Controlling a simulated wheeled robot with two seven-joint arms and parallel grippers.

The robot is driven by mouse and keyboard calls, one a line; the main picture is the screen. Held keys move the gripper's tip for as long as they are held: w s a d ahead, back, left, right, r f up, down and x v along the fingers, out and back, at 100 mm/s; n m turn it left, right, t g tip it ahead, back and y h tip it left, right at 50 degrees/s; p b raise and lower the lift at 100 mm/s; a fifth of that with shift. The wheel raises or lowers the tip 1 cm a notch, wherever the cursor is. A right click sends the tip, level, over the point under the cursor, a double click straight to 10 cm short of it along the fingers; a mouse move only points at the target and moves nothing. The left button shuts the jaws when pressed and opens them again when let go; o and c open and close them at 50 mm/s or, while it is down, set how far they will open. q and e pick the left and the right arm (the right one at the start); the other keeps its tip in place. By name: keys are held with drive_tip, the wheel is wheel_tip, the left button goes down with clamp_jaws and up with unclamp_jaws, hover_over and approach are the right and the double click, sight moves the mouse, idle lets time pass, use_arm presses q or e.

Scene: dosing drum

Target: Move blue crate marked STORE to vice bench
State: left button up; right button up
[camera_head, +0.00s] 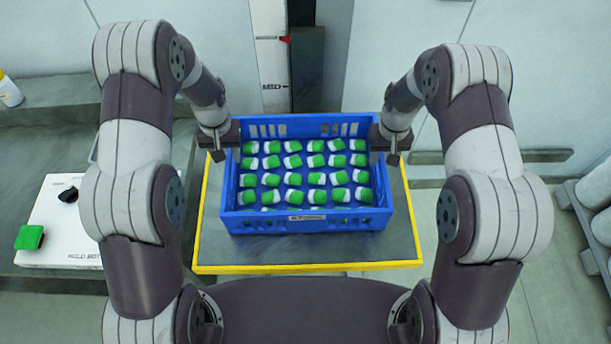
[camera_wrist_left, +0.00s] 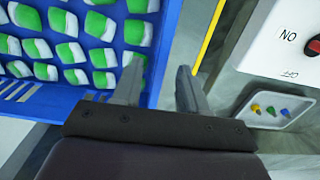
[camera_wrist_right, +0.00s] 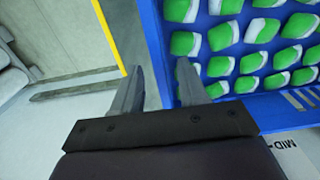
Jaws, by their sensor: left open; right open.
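The blue crate (camera_head: 250,222) with a STORE label on its front wall stands on a yellow-edged grey surface (camera_head: 300,256). It holds rows of green-and-white pieces. My left gripper (camera_head: 220,150) is open at the crate's left wall. In the left wrist view its fingers (camera_wrist_left: 160,75) appear on either side of the blue wall (camera_wrist_left: 163,40). My right gripper (camera_head: 390,150) is open at the right wall. In the right wrist view its fingers (camera_wrist_right: 158,75) also appear to straddle the wall (camera_wrist_right: 153,40). I cannot make out a vice.
A yellow-capped bottle (camera_head: 9,92) is at far left. Grey cylinders (camera_head: 592,190) lie at far right. A post marked MID (camera_head: 272,60) stands behind the crate.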

sight(230, 165)
use_arm(q)
wheel_tip(230, 165, down, 6)
drive_tip(key=shift+r, duration=0.15)
use_arm(e)
wheel_tip(230, 165, down, 6)
drive_tip(key=shift+r, duration=0.2)
use_arm(q)
clamp_jaws()
use_arm(e)
clamp_jaws()
use_arm(q)
drive_tip(key=shift+w, duration=0.1)
use_arm(e)
drive_tip(key=shift+w, duration=0.15)
idle(0.4)
